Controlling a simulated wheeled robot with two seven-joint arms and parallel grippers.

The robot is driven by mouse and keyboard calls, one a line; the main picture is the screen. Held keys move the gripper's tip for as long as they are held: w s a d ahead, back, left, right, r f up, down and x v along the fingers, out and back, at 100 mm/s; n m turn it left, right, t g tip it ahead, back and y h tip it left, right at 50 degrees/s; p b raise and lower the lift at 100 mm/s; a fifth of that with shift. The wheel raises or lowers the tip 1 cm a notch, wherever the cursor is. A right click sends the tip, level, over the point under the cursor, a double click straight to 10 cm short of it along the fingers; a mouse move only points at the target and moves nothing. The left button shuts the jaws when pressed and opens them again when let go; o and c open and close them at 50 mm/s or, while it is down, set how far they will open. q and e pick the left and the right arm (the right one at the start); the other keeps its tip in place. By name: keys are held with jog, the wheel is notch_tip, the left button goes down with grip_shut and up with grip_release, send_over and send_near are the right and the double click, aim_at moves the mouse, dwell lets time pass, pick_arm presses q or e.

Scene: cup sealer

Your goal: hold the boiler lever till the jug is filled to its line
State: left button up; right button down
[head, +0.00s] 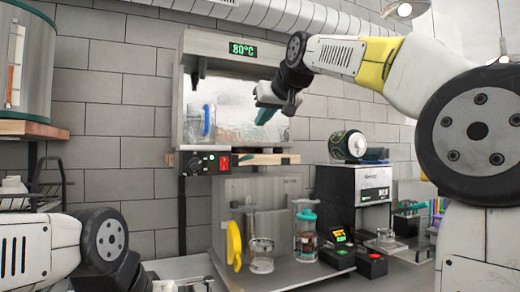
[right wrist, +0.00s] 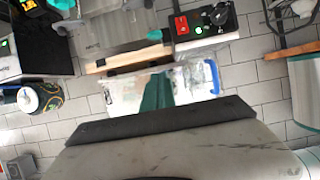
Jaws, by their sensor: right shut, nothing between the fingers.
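The boiler (head: 222,45) is a steel unit on the wall with a green 80°C display. The clear jug (head: 201,122) with a blue handle stands at the left of its bay; the blue handle also shows in the right wrist view (right wrist: 214,76). I cannot make out its fill line or water level. My right gripper (head: 268,113), with teal fingers, is shut and empty in front of the bay's right side, apart from the jug. The fingers also show in the wrist view (right wrist: 157,92). My left gripper is out of view.
A control box (head: 205,163) with a red switch sits below the bay, beside a wooden ledge (head: 268,159). Below stand a cup sealer (head: 366,185), a glass jar (head: 261,257) and a teal-lidded shaker (head: 305,232).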

dwell(0.3)
send_over(251, 157)
jog(key=f, duration=0.4)
jog(key=shift+w+a, duration=0.1)
jog(key=shift+w, duration=0.3)
jog(key=shift+s+f, duration=0.15)
jog(key=shift+f, duration=0.8)
jog(key=shift+s+f, duration=0.1)
jog(key=shift+f, duration=0.9)
jog(key=shift+s+f, duration=0.1)
jog(key=shift+f, duration=0.05)
jog(key=shift+s+d+f, duration=0.15)
jog(key=shift+s+f, duration=0.05)
jog(key=shift+f, duration=0.55)
jog(key=shift+s+d+f, duration=0.1)
jog(key=shift+s+f, duration=0.05)
jog(key=shift+f, duration=0.6)
dwell(2.9)
